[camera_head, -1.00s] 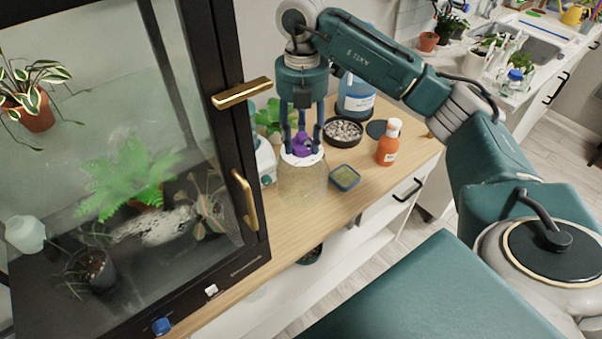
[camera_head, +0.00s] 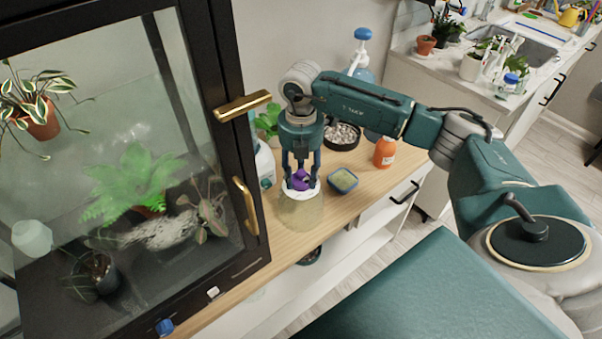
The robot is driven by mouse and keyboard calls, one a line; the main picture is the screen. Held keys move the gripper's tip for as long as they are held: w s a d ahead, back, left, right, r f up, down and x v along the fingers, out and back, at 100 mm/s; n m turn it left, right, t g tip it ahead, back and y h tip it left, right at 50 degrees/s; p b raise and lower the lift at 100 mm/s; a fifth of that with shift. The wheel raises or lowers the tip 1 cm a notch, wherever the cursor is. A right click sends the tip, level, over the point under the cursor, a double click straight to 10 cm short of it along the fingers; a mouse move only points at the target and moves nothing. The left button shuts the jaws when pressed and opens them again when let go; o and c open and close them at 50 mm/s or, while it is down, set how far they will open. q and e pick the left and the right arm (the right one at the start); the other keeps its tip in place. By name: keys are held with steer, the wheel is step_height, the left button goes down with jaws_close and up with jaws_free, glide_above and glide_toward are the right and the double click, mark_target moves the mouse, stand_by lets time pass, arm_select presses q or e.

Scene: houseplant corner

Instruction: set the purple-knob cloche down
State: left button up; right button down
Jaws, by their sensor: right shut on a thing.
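The purple-knob cloche is a clear, faintly tinted dome (camera_head: 301,212) with a white top and a purple knob (camera_head: 298,181). It is upright over the wooden counter, near its front edge and right of the glass cabinet. My right gripper (camera_head: 301,183) points down from above and is shut on the purple knob. I cannot tell whether the cloche's rim touches the counter. My left gripper is not in view.
A small blue dish (camera_head: 343,181) stands close right of the cloche. Behind are a black bowl of pebbles (camera_head: 341,137), an orange bottle (camera_head: 384,153) and a white jug (camera_head: 264,160). The black-framed cabinet with a brass handle (camera_head: 246,205) stands left.

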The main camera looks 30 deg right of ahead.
steer(key=c, duration=1)
jaws_free()
steer(key=shift+r, duration=0.5)
step_height(320, 180, up, 11)
steer(key=b, duration=0.3)
steer(key=shift+r, duration=0.1)
steer(key=shift+s, duration=0.1)
